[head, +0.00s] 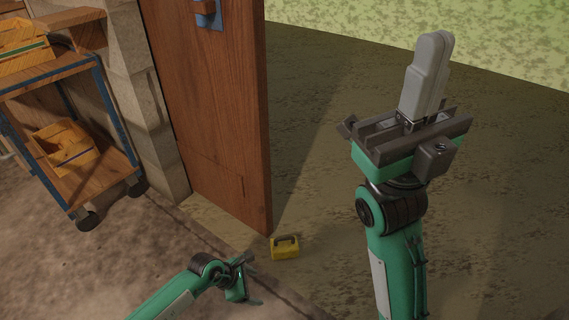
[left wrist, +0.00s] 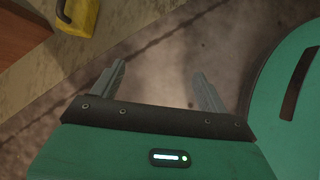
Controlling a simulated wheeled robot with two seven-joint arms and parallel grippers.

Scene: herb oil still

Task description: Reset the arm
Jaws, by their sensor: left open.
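My left gripper (head: 250,281) is low in the head view, at the end of the arm that comes in from the bottom left. In the left wrist view its two grey fingers (left wrist: 163,88) are spread apart with only floor between them. My right gripper (head: 427,75) is raised at the right of the head view, pointing up. Its two grey fingers lie together, with nothing visible held between them. Both arms are green with dark joints.
A wooden door (head: 215,120) stands open in the doorway. A yellow block with a dark handle (head: 285,250) sits on the floor near its bottom corner, just beyond my left gripper. A blue-framed cart (head: 100,180) with yellow crates (head: 68,150) stands at left. Floor beyond the door is clear.

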